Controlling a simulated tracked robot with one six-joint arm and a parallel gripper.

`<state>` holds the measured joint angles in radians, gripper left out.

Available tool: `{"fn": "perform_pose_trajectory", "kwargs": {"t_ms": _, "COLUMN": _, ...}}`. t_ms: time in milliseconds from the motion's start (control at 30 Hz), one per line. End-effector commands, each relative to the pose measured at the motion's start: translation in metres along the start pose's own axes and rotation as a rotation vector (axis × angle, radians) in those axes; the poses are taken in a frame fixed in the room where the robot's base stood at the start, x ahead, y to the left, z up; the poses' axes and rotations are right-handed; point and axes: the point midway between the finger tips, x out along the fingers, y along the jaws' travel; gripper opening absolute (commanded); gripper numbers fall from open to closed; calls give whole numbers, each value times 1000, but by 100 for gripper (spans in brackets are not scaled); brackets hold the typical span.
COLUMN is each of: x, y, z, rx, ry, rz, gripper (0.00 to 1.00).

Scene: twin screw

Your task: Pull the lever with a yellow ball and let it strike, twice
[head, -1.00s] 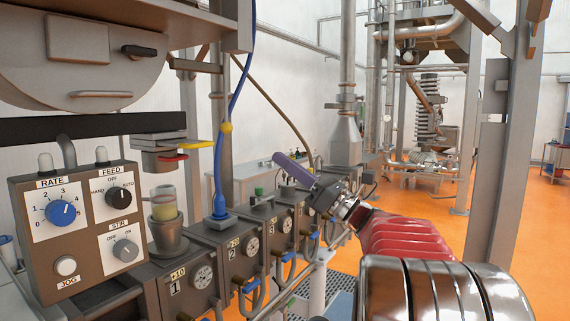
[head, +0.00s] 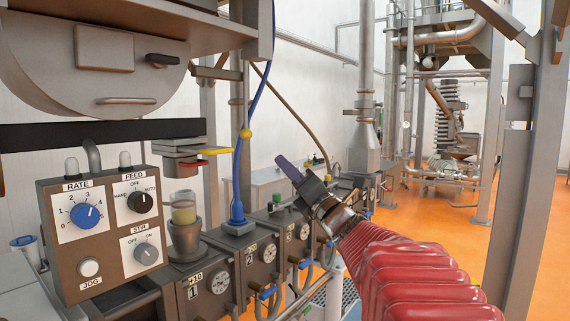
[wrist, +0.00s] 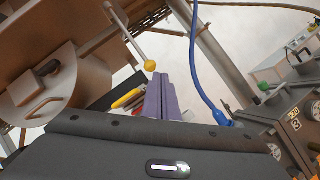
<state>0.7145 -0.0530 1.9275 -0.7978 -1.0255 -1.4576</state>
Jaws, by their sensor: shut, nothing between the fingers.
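My gripper (head: 282,162) is shut and empty, to the right of the ball and a little lower in the head view. In the wrist view its purple fingers (wrist: 160,96) point up, with their tips just below the ball. The fingers appear apart from the ball.
A control box (head: 107,225) with knobs stands at left. A yellow flat handle (head: 216,151) and a red one sit left of the ball, above a cup (head: 184,238). The blue hose (head: 237,190) runs down beside the ball. Gauge-fronted units (head: 220,280) line the bench below.

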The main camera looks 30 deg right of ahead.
Motion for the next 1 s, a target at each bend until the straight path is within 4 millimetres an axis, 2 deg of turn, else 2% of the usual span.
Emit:
{"fn": "perform_pose_trajectory", "kwargs": {"t_ms": 67, "x": 1, "y": 3, "z": -11, "rx": 113, "ry": -22, "rz": -64, "gripper": 0}}
{"fn": "perform_pose_trajectory", "kwargs": {"t_ms": 233, "x": -9, "y": -3, "z": -34, "rx": 374, "ry": -82, "rz": -221, "gripper": 0}}
{"fn": "perform_pose_trajectory", "kwargs": {"t_ms": 467, "x": -42, "y": -13, "z": -80, "rx": 732, "ry": -171, "rz": -438, "gripper": 0}}
{"fn": "perform_pose_trajectory", "kwargs": {"t_ms": 767, "x": -117, "y": -21, "z": -161, "rx": 1179, "ry": -309, "rz": -752, "gripper": 0}}
{"fn": "perform_pose_trajectory", "kwargs": {"t_ms": 1000, "x": -201, "y": -17, "z": -236, "rx": 1489, "ry": -443, "rz": -1047, "gripper": 0}}
